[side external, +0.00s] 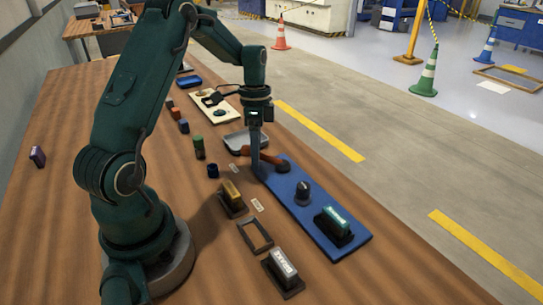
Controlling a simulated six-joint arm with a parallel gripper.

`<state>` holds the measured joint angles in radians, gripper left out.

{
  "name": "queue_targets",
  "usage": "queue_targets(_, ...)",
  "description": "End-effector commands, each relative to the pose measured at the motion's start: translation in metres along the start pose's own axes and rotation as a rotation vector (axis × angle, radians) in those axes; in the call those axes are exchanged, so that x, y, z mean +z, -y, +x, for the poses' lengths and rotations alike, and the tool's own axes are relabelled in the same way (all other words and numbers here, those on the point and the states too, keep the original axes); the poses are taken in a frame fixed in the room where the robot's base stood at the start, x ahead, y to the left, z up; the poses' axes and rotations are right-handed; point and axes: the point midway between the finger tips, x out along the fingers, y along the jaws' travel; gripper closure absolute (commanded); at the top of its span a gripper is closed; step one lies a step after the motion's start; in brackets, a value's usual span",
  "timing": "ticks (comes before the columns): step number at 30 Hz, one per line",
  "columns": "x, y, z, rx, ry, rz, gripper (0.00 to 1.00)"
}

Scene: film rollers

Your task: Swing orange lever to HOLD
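The orange lever (272,159) lies low across the far end of a long blue panel (322,206), with a rounded end toward the right. My gripper (256,172) points down at the far left end of this panel, right beside the lever's left part. The fingers look like one narrow upright shape, so I cannot tell whether they are open or shut, or whether they touch the lever. No HOLD marking is readable in this view.
A dark knob (302,193) and a teal-topped block (334,224) stand on the panel. To its left are a gold block (231,195), an empty dark frame (255,236) and a white-labelled block (283,269). A grey tray (238,143) sits behind the gripper.

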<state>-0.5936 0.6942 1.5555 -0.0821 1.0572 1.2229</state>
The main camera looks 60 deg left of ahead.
Motion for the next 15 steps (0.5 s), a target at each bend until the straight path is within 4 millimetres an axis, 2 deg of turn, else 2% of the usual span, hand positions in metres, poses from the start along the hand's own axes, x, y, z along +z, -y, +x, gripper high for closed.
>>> queue_targets(8, 0.001, 0.0, -0.001, 0.002, 0.002, 0.0, 0.48)
queue_targets(11, 0.0, 0.0, -0.008, -0.001, 0.001, 0.0, 0.48)
queue_targets(15, 0.0, 0.001, -0.028, -0.003, 0.0, -0.001, 0.48)
